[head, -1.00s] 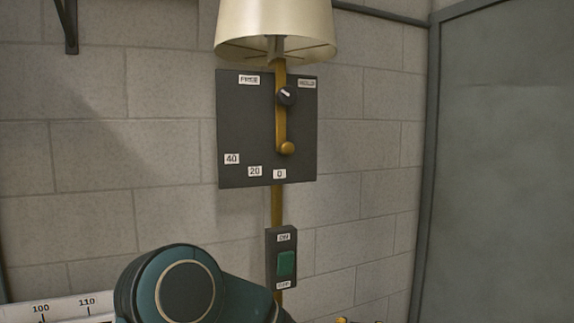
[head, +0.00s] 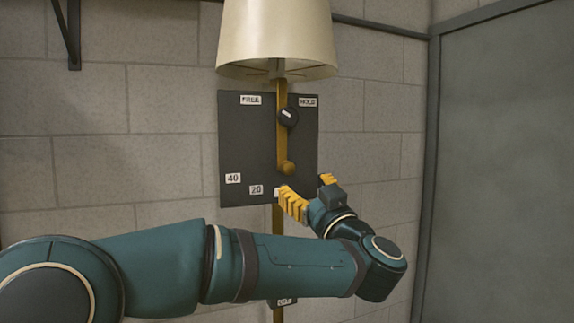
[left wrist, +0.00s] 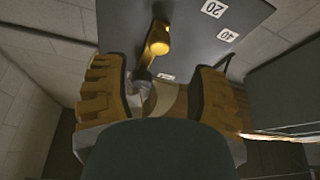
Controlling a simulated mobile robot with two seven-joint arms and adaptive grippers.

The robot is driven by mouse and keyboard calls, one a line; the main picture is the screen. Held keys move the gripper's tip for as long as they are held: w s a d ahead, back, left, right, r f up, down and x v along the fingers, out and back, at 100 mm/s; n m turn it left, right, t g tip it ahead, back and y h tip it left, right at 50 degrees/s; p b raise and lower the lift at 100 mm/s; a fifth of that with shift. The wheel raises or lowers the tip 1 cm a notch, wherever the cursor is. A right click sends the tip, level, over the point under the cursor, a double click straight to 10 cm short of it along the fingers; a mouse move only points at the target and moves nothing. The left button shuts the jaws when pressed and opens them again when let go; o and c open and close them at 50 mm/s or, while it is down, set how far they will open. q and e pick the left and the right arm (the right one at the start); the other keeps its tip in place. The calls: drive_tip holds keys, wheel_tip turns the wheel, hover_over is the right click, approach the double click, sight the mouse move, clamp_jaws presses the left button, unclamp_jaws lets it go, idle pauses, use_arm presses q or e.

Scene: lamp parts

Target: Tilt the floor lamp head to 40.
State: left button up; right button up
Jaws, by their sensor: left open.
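The floor lamp has a cream shade (head: 276,42) on a brass pole, with a dark panel (head: 245,135) behind. A brass lever with a round end (head: 287,168) hangs nearly straight down above the 0 mark; the end also shows in the left wrist view (left wrist: 158,42). Labels 40 (head: 233,178) and 20 (head: 256,189) lie to its left. A black knob (head: 288,117) sits between FREE and HOLD; its white mark is too small to read surely. My left gripper (head: 312,190) is open, just below and right of the lever end, with nothing between its fingers.
My left arm crosses the lower picture and hides most of the switch below the panel; only its OFF label (head: 285,301) shows. A brick wall stands behind. A grey door-like panel (head: 505,150) is at the right. A dark bracket (head: 73,35) is at upper left.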

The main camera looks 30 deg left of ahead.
sight(289, 170)
use_arm(q)
drive_tip(key=p+x, duration=0.1)
drive_tip(key=x, duration=0.7)
drive_tip(key=shift+w+a+r, duration=0.1)
drive_tip(key=shift+w, duration=0.05)
drive_tip(key=shift+c, duration=0.4)
clamp_jaws()
